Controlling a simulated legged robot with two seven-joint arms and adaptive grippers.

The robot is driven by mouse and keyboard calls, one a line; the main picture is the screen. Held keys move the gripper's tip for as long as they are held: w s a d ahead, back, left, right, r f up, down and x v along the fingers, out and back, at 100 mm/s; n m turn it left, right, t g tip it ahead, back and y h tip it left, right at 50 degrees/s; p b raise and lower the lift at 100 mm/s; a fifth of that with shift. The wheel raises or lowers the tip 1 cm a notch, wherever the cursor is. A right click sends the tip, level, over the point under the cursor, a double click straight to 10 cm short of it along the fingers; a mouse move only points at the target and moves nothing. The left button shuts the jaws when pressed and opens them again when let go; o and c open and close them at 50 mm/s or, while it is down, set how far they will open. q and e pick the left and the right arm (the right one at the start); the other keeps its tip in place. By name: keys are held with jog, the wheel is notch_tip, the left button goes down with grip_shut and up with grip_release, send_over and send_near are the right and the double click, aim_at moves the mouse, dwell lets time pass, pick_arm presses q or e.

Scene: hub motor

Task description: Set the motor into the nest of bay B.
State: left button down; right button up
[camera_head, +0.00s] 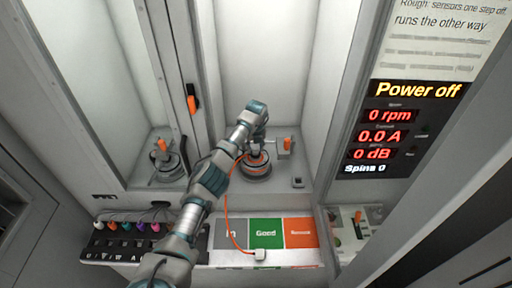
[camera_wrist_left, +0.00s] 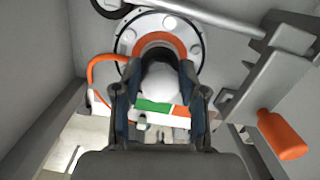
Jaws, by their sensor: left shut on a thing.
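The motor (camera_head: 258,171), a round grey body with an orange ring, is low in the right-hand bay, at or over its nest. My left gripper (camera_head: 254,146) reaches down to it from above. In the left wrist view the left gripper (camera_wrist_left: 158,80) is shut on the pale rounded middle part of the motor (camera_wrist_left: 162,88), with the orange ring beyond the fingertips. An orange cable (camera_head: 228,215) runs from the motor to a white plug (camera_head: 260,253). The nest is mostly hidden, so I cannot tell whether the motor is fully seated. No bay letter is readable.
An orange-handled clamp (camera_head: 287,144) stands right of the motor; its handle is large in the wrist view (camera_wrist_left: 282,135). The left bay holds another nest (camera_head: 168,168). Trays marked Good (camera_head: 266,233) and orange (camera_head: 300,233) lie in front. The display (camera_head: 400,130) reads Power off.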

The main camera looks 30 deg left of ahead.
pick_arm(q)
jog(key=shift+r, duration=0.4)
jog(key=shift+d+f, duration=0.1)
jog(key=shift+f, duration=0.1)
jog(key=shift+d+f, duration=0.1)
jog(key=shift+f, duration=0.25)
jog(key=shift+f+b, duration=0.35)
jog(key=shift+f, duration=0.55)
dwell(0.7)
